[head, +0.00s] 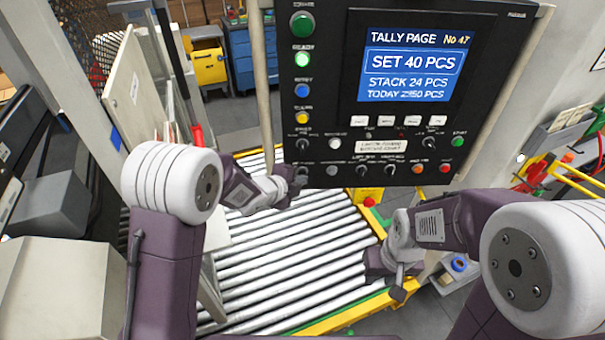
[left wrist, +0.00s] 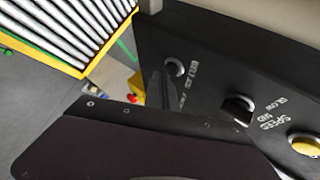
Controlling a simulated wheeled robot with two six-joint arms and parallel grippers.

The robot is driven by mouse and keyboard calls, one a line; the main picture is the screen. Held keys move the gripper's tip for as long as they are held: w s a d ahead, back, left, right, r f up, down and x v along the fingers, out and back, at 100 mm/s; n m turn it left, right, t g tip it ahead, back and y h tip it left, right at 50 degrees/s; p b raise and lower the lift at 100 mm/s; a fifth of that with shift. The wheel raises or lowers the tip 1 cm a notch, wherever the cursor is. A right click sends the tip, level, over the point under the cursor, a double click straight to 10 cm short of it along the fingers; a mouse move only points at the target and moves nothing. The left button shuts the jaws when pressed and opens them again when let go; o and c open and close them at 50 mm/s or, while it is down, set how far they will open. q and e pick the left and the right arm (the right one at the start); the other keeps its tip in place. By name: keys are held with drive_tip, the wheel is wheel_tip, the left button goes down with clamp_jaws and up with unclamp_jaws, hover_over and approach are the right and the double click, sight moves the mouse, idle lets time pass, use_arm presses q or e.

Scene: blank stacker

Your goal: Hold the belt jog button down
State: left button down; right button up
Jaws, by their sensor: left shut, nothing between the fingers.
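A black control panel (head: 320,100) hangs in front of me. My left gripper (head: 297,182) is shut and empty at the panel's lower left corner. In the left wrist view its fingers (left wrist: 160,90) are beside the button, partly overlapping its edge; I cannot tell whether they touch it. My right gripper (head: 392,280) hangs low, away from the panel; its fingers are unclear.
The panel's screen (head: 415,62) reads "SET 40 PCS". A yellow button (head: 302,118) and a white button (head: 334,143) are near the knob. A roller conveyor (head: 290,250) with yellow edges runs below. A pale post (head: 264,90) stands left of the panel.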

use_arm(q)
drive_tip(key=shift+w, duration=0.45)
idle(2.0)
drive_tip(key=shift+s, duration=0.1)
idle(0.9)
drive_tip(key=shift+s+b, duration=0.5)
drive_tip(key=shift+s, duration=0.3)
drive_tip(key=s+b, duration=0.3)
drive_tip(key=s, duration=0.2)
drive_tip(key=shift+d, duration=0.15)
